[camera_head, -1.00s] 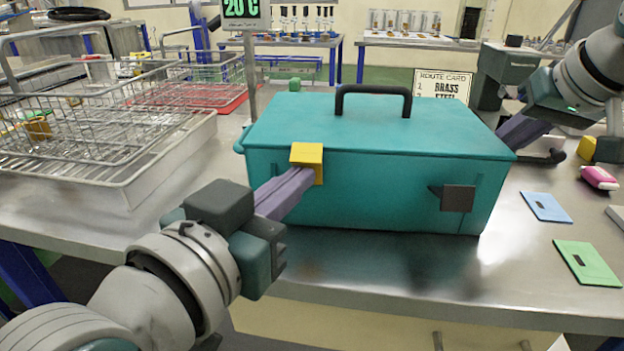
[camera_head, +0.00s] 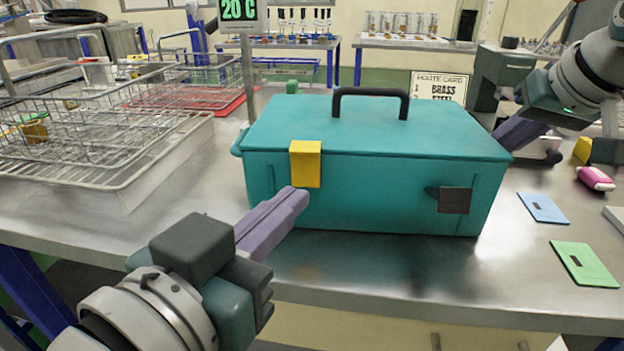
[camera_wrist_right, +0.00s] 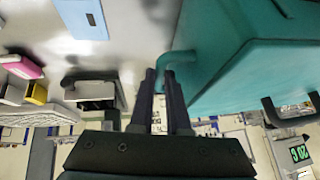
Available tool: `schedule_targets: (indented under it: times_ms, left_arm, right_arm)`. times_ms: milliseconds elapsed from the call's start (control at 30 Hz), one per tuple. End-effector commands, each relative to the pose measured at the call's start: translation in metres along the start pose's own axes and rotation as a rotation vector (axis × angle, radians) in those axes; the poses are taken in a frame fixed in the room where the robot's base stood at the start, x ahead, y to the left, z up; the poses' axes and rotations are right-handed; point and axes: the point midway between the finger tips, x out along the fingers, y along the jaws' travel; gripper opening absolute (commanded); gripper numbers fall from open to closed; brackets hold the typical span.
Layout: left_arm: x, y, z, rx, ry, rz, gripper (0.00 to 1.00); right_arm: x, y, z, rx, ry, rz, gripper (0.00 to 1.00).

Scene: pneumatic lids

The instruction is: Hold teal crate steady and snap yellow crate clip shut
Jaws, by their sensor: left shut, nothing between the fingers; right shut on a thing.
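The teal crate (camera_head: 385,195) stands on the metal bench with its lid down and a black handle (camera_head: 371,92) on top. Its yellow clip (camera_head: 305,165) lies over the lid edge, down against the left front face. A dark clip (camera_head: 454,200) is at the right front. My left gripper (camera_head: 301,194) is shut and empty, its tips just below the yellow clip; a small gap is hard to judge. My right gripper (camera_wrist_right: 167,75) is shut on the crate's teal side handle (camera_wrist_right: 175,58), as the right wrist view shows; its tips are partly hidden in the head view.
Wire baskets (camera_head: 90,150) fill the bench's left. To the right lie a blue card (camera_head: 543,207), a green card (camera_head: 584,263) and a pink-and-white item (camera_head: 595,178). A route card (camera_head: 438,86) stands behind. The bench front before the crate is clear.

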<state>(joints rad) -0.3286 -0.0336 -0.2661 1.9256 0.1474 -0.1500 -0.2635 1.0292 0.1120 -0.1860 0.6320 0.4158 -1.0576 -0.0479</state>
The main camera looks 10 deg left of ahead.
Motion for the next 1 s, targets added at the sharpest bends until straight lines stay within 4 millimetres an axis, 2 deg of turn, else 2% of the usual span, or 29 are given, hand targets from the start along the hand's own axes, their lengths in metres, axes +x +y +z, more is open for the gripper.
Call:
schedule_targets:
  times_ms: [133, 567, 667, 1000]
  left_arm:
    - [-0.008, 0.003, 0.001, 0.001, 0.0, 0.0, 0.0]
    - [-0.014, 0.003, 0.001, 0.002, -0.001, 0.0, 0.0]
    - [-0.026, 0.003, 0.002, 0.002, -0.003, 0.0, 0.0]
    - [-0.096, 0.003, 0.002, 0.001, -0.005, 0.001, 0.0]
  right_arm:
    - [0.0, 0.001, 0.001, 0.002, -0.001, 0.002, 0.0]
    - [0.0, 0.001, 0.001, 0.002, -0.001, 0.002, 0.0]
    - [0.0, 0.001, 0.001, 0.002, -0.001, 0.002, 0.0]
    - [0.0, 0.001, 0.001, 0.002, -0.001, 0.002, 0.0]
